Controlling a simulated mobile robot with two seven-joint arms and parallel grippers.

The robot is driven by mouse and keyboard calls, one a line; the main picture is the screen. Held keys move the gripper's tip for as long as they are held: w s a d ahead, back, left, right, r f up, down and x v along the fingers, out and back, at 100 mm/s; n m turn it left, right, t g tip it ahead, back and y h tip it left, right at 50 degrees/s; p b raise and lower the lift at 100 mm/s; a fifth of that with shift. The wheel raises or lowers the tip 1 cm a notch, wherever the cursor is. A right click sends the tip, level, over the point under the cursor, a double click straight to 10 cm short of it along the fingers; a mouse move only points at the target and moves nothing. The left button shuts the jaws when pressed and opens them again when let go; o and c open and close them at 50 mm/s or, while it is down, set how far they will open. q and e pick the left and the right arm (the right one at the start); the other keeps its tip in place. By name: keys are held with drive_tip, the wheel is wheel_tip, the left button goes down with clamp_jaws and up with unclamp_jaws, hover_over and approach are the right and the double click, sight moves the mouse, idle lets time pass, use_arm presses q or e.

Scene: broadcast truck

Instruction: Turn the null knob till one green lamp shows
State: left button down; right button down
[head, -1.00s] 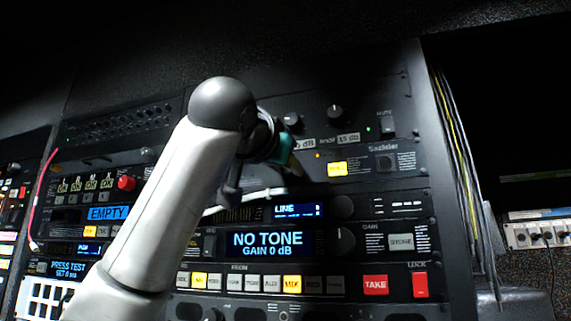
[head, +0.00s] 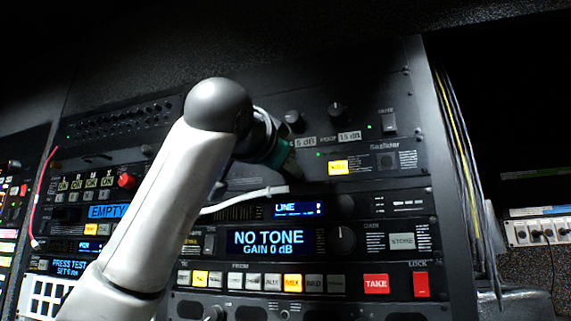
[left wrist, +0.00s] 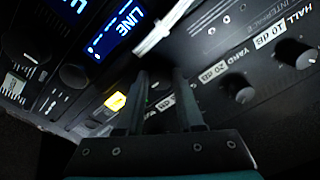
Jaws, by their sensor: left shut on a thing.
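My left gripper (head: 290,165) is at the upper rack panel (head: 400,85), its fingers mostly hidden behind my arm in the head view. In the left wrist view its two dark fingers (left wrist: 163,80) point at the panel, close together. It is shut on a knob, which the fingers hide; I cannot read its label. A small green lamp (head: 370,127) glows left of the mute switch (head: 388,122). My right gripper is out of view.
A white cable (head: 245,199) runs below my gripper, close to the panel face; it also crosses the left wrist view (left wrist: 165,28). Below are the LINE display (head: 298,209), the NO TONE display (head: 268,241) and the red TAKE button (head: 376,284). Other knobs (left wrist: 295,52) stand nearby.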

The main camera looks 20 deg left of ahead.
use_arm(q)
drive_tip(key=shift+f, duration=0.15)
drive_tip(key=c, duration=0.5)
unclamp_jaws()
drive_tip(key=shift+c, duration=0.2)
drive_tip(key=shift+s, duration=0.15)
drive_tip(key=s+b, duration=0.6)
drive_tip(key=s, duration=0.9)
drive_tip(key=shift+a+f, duration=0.3)
drive_tip(key=shift+w, duration=0.1)
